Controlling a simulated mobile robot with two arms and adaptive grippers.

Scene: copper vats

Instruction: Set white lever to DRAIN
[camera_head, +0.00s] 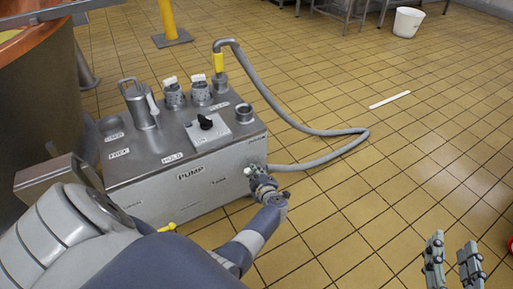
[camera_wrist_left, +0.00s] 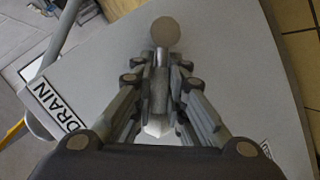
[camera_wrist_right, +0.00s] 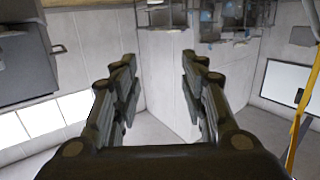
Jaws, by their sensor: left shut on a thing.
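The grey pump box (camera_head: 150,190), labelled PUMP on its front face, stands on the floor. My left gripper (camera_head: 260,183) is at the right end of that face, shut on the white lever (camera_head: 248,171). In the left wrist view the fingers (camera_wrist_left: 160,85) close around the lever; a pale end (camera_wrist_left: 157,129) shows between them and a round grey part (camera_wrist_left: 166,33) lies beyond. The DRAIN label (camera_wrist_left: 60,104) is left of the fingers there. A second label at lower right is cut off. My right gripper (camera_head: 453,262) is open and empty, away from the box.
A grey hose (camera_head: 310,168) loops over the floor right of the box, from a yellow-collared fitting (camera_head: 218,62). A black knob (camera_head: 206,122) sits on top. A copper vat (camera_head: 35,90) stands at the left. A white bucket (camera_head: 407,22) is far back; the tiled floor at right is mostly clear.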

